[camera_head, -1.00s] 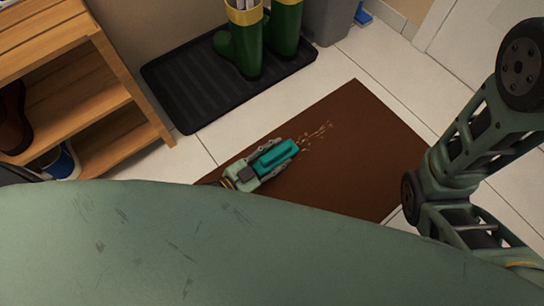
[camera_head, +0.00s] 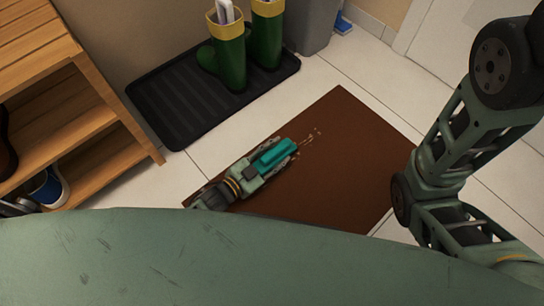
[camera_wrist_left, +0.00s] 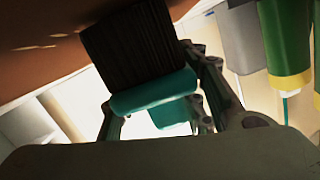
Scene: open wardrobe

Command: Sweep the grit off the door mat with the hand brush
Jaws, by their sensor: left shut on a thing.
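The hand brush (camera_head: 272,155) is teal and lies low over the brown door mat (camera_head: 345,175). My left gripper (camera_head: 268,163) is shut on it. In the left wrist view the brush's teal body (camera_wrist_left: 155,92) sits between the fingers, with dark bristles (camera_wrist_left: 133,45) towards the mat. I cannot tell whether the bristles touch the mat. Pale grit (camera_head: 312,135) lies in a small patch just beyond the brush's far end, and some shows on the mat in the left wrist view (camera_wrist_left: 38,47). My right arm stands at the right, its gripper out of view.
A black boot tray (camera_head: 185,108) with green boots (camera_head: 231,62) lies behind the mat. A wooden shelf (camera_head: 105,110) with shoes stands at the left. A grey bin (camera_head: 309,25) is at the back. Pale floor tiles (camera_head: 385,70) are clear beyond the mat.

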